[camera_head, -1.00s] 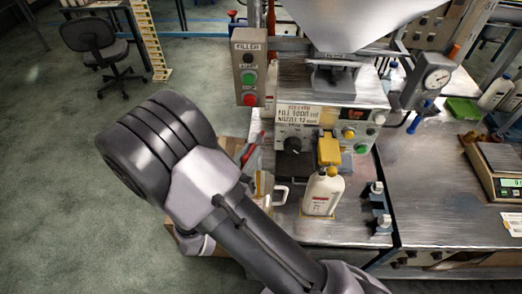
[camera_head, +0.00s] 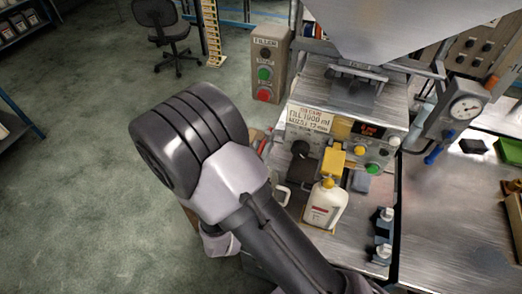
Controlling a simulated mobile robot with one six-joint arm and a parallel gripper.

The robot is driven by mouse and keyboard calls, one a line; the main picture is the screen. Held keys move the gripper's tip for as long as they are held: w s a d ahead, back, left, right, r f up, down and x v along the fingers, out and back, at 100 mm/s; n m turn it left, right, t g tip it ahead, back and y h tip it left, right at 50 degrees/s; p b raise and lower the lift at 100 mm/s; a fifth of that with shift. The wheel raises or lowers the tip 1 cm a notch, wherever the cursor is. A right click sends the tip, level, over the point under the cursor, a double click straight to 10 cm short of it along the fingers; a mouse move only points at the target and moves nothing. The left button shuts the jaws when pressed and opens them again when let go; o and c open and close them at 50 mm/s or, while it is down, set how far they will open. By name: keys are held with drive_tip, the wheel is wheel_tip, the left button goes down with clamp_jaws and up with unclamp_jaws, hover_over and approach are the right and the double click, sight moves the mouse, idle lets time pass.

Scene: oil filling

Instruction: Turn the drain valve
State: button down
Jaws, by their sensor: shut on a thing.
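My arm crosses the left-middle of the head view, with a large dark joint and a pale link in front of the filling machine (camera_head: 345,95). My gripper cannot be seen; it is hidden behind the arm or out of view. The drain valve cannot be made out for sure. A small red part (camera_head: 263,147) shows at the machine's left side, just right of my arm, partly covered. It may belong to the valve, but I cannot tell.
A white bottle (camera_head: 325,204) with a yellow cap stands under the yellow nozzle. A button box (camera_head: 267,65) is on the machine's left. A pressure gauge (camera_head: 466,107) and blue-handled valve (camera_head: 434,155) are at the right. Open green floor (camera_head: 75,190) lies left; an office chair (camera_head: 163,30) is behind.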

drive_tip(key=shift+r, duration=0.1)
drive_tip(key=c, duration=1.4)
unclamp_jaws()
drive_tip(key=shift+d, duration=0.1)
drive_tip(key=p+v, duration=0.1)
drive_tip(key=v, duration=1.6)
drive_tip(key=shift+s, duration=0.25)
